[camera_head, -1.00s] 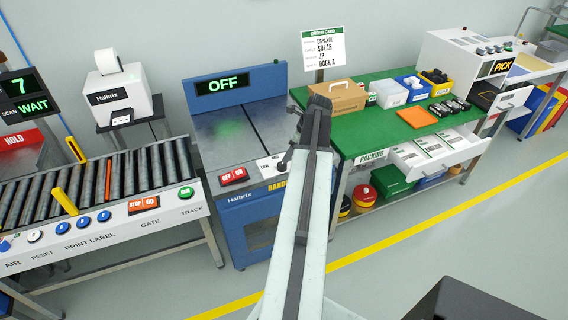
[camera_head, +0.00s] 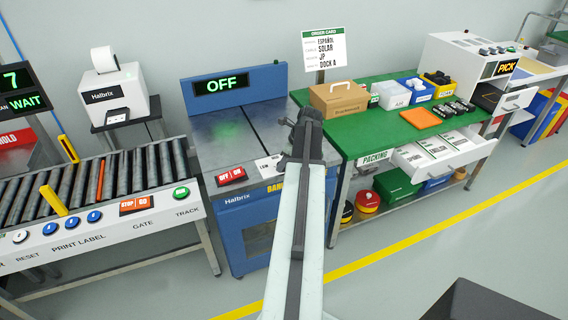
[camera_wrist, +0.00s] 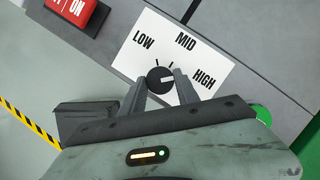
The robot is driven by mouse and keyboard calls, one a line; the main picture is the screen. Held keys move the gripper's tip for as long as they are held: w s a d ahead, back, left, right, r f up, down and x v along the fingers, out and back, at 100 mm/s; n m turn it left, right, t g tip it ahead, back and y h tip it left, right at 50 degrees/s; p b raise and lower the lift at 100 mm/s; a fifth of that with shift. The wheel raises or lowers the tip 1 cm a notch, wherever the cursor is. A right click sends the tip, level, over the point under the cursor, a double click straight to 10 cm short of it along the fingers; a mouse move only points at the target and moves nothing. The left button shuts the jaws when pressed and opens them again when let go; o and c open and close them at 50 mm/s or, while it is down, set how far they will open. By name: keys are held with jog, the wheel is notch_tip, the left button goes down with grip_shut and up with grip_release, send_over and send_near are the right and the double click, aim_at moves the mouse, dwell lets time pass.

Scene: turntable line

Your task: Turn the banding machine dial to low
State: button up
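The banding machine (camera_head: 243,218) is a blue cabinet with a grey top and a display reading OFF (camera_head: 221,83). In the wrist view its dial (camera_wrist: 160,80) is a round black knob on a white plate (camera_wrist: 150,45) marked LOW, MID and HIGH. A pale mark on the knob appears to point right, towards HIGH. My gripper (camera_wrist: 161,82) is open, with one finger on each side of the knob; whether they touch it I cannot tell. In the head view my arm hides the dial.
A red OFF/ON switch (camera_head: 231,176) sits left of the dial plate. A roller conveyor (camera_head: 100,182) stands on the left. A green packing table (camera_head: 385,128) with a cardboard box (camera_head: 338,98) stands close on the right. The floor in front is clear.

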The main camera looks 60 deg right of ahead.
grip_shut()
jog(key=shift+n, duration=0.3)
jog(key=n, duration=0.1)
jog(key=n+y, duration=0.1)
jog(key=n, duration=0.1)
jog(key=shift+w+d+n+g+y, duration=0.1)
jog(key=shift+d+n+g+y, duration=0.1)
jog(key=shift+n+g+y, duration=0.1)
jog(key=n, duration=0.2)
jog(key=n+g+y, duration=0.1)
jog(key=n, duration=0.1)
jog(key=shift+n+y, duration=0.3)
jog(key=n, duration=0.2)
jog(key=n+g, duration=0.1)
jog(key=n, duration=0.1)
jog(key=shift+w+g+y, duration=0.1)
jog(key=shift+g+y, duration=0.2)
jog(key=shift+n+g, duration=1)
jog(key=shift+n, duration=1.5)
